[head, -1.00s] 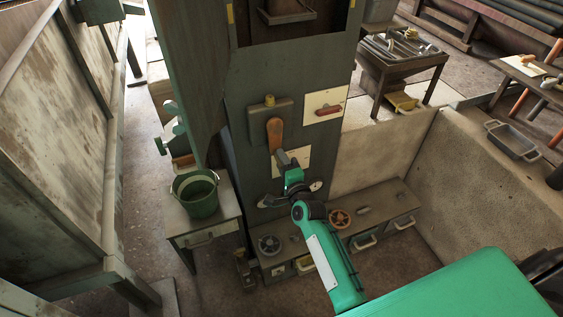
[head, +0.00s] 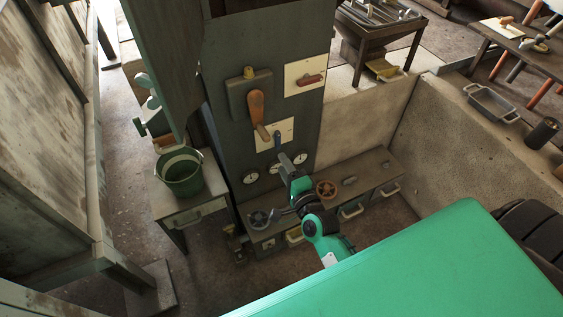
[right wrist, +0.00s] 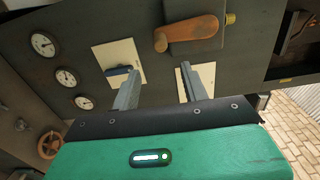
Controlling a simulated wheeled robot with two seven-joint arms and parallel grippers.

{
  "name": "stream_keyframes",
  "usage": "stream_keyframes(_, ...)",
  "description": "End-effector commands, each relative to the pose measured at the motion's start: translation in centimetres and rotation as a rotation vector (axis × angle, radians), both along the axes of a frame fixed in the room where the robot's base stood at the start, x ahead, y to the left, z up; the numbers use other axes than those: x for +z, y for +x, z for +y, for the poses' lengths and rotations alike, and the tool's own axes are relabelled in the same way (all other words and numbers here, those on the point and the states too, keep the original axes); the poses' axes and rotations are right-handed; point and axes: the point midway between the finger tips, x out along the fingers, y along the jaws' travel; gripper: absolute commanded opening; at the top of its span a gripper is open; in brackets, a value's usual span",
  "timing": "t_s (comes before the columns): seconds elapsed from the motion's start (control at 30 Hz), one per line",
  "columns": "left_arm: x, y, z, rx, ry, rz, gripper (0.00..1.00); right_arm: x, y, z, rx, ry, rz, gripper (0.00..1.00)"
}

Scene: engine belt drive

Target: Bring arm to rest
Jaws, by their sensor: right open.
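My right gripper (head: 281,160) is open and empty, in front of the lower part of the dark control panel (head: 226,120). In the right wrist view its two grey fingers (right wrist: 158,84) stand apart with the panel behind them. A small blue handle (head: 277,140) on a cream plate shows just above the gripper, and also in the wrist view (right wrist: 119,71). An orange lever (head: 257,110) hangs down above it and shows in the wrist view (right wrist: 187,36). The gripper appears clear of both. My left gripper is not in view.
Round gauges (head: 250,178) line the panel's lower part. A low bench (head: 372,180) with wheels and drawers stands below. A green bucket (head: 181,172) sits on a small table to the left. A concrete wall (head: 440,140) is to the right.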

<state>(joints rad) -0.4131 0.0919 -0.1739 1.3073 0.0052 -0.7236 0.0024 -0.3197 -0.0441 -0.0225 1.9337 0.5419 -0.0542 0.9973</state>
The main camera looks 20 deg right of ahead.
Motion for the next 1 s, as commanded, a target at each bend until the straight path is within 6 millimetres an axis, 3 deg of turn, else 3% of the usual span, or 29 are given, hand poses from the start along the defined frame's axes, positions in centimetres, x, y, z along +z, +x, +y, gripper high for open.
stream_keyframes(0.5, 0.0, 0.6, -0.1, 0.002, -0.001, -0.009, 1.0, -0.1, 0.0, 0.0, 0.0, -0.001, 0.002, 0.45)
stream_keyframes(0.63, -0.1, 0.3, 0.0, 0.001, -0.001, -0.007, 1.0, -2.1, -0.1, 0.4, 0.013, -0.05, 0.047, 0.45)
stream_keyframes(0.77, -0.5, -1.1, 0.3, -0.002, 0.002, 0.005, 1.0, -8.3, -1.0, 1.3, 0.06, -0.202, 0.18, 0.45)
stream_keyframes(0.83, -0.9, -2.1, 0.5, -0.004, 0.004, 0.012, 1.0, -12.8, -2.3, 2.0, 0.108, -0.319, 0.274, 0.45)
stream_keyframes(1.0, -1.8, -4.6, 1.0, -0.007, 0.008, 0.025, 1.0, -23.7, -7.8, 2.8, 0.272, -0.616, 0.496, 0.45)
